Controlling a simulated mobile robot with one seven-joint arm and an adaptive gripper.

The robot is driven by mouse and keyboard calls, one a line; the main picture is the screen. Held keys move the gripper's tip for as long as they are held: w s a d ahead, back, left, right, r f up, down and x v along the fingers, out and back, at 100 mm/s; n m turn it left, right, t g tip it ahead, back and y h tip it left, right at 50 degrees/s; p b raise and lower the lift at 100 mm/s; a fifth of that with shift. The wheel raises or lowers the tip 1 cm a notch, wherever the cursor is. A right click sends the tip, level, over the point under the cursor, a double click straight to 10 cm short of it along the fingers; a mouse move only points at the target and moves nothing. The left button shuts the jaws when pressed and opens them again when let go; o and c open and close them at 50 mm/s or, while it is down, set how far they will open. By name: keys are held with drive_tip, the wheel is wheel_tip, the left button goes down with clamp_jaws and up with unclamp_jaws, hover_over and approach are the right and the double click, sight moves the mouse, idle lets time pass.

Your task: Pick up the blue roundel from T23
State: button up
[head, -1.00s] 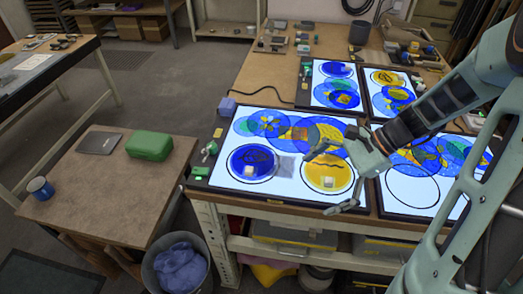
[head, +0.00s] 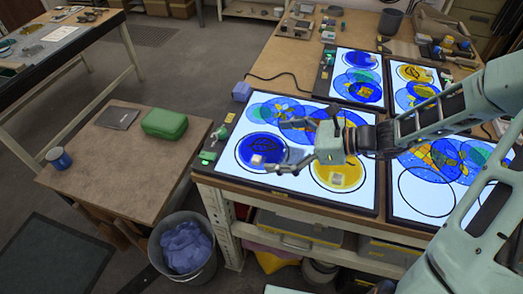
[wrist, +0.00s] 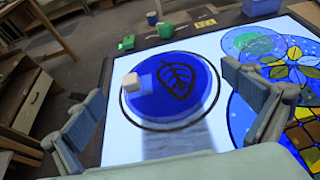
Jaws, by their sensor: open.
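The blue roundel (head: 262,151) lies on the near left corner of a lit white panel (head: 229,171). In the wrist view the blue roundel (wrist: 190,100) is flat, with a dark leaf drawing, inside a dark ring outline. A small pale block (wrist: 131,83) stands on its left part. My gripper (head: 290,165) is over the panel by the roundel's near right side. In the wrist view its open fingers (wrist: 168,120) stand wide apart, empty, on either side of the roundel in the picture. I cannot read T23 on any label.
A yellow roundel (head: 338,172) with a pale block lies to the right, partly under my arm. Other overlapping glass discs cover the panel's far part. A blue-violet block (head: 242,91) and small green items (head: 208,157) sit along the bench's left edge. A bucket (head: 182,248) stands below.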

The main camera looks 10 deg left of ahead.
sight(247, 146)
drive_tip(key=x, duration=0.4)
drive_tip(key=shift+w+a+f, duration=0.1)
drive_tip(key=shift+w+f, duration=0.05)
drive_tip(key=shift+w, duration=0.05)
drive_tip(key=shift+c, duration=0.4)
